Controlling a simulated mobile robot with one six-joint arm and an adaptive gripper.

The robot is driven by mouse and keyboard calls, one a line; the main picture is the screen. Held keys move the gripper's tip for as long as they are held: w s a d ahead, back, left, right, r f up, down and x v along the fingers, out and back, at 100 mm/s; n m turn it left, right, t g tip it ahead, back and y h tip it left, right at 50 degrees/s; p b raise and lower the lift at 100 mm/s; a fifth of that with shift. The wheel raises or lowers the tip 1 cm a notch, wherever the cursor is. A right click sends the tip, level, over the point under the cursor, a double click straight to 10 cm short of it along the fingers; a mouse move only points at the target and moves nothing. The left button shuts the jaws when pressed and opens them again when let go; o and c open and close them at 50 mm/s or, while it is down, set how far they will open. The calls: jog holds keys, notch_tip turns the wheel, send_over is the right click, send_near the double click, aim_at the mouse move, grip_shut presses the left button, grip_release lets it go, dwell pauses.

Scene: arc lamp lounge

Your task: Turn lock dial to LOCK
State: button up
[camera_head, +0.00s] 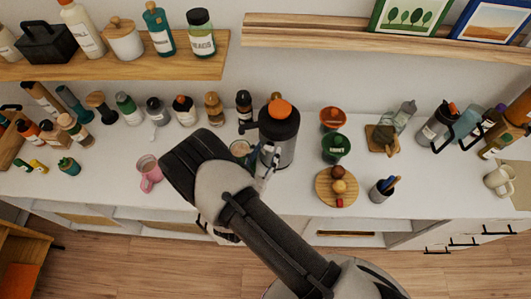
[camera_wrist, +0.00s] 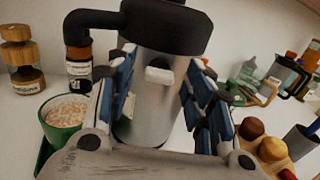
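A grey metal canister (camera_head: 279,140) with a dark top and side handle stands upright on the white counter. An orange knob (camera_head: 280,109) sits on its top, and no lock marking is readable. In the wrist view the canister (camera_wrist: 150,115) fills the middle, with a small pale tab (camera_wrist: 159,75) on its front; the orange knob is out of frame. My gripper (camera_wrist: 162,62) is open, its blue-padded fingers spread to either side of the canister. I cannot tell whether they touch it. In the head view my arm hides most of the gripper.
A green cup (camera_wrist: 65,112) with speckled contents stands close left of the canister. A round wooden board (camera_head: 324,197) with small round items, green bowl (camera_head: 336,148) and pen cup (camera_head: 380,191) are to the right. A pink mug (camera_head: 148,172) stands left. Bottles line the back.

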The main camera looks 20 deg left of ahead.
jog(key=c, duration=1)
jog(key=shift+d+f+m+b, duration=0.1)
jog(key=shift+m+b, duration=2.15)
jog(key=shift+m, duration=0.7)
jog(key=shift+d+f+m+b, duration=0.1)
jog(key=shift+m+b, duration=2.1)
jog(key=shift+m, duration=0.8)
jog(key=shift+d+f+m+b, duration=0.1)
jog(key=shift+m+b, duration=2.15)
jog(key=shift+m, duration=0.7)
jog(key=o, duration=1.1)
